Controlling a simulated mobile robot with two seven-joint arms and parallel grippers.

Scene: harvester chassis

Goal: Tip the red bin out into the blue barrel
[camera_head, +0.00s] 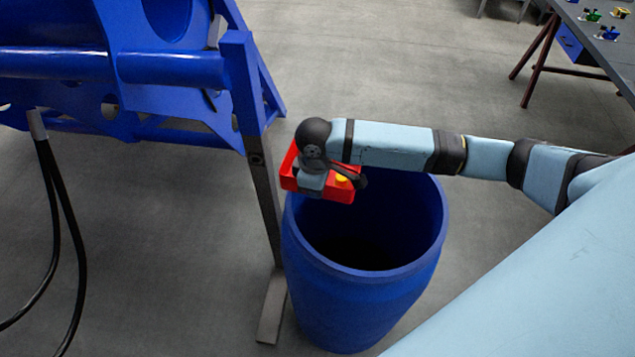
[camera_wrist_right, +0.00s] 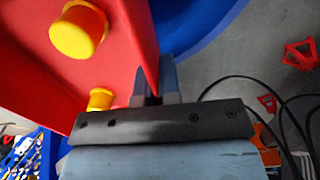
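The red bin (camera_head: 290,172) is held over the far left part of the blue barrel's rim. The blue barrel (camera_head: 345,308) stands upright on the floor with its open top up; its inside is dark. My right gripper (camera_head: 312,182) is at the bin and covers part of it. In the right wrist view the gripper (camera_wrist_right: 158,85) is shut on the wall of the red bin (camera_wrist_right: 112,38). Two yellow round pieces (camera_wrist_right: 80,30) show in the bin there, and one yellow piece (camera_head: 341,178) shows in the head view. My left gripper is not in view.
A large blue chassis (camera_head: 120,65) fills the upper left, with a grey metal leg (camera_head: 266,200) close beside the barrel. Black hoses (camera_head: 58,220) hang at the left. A dark table (camera_head: 605,50) with small parts stands at the upper right. Floor beyond the barrel is clear.

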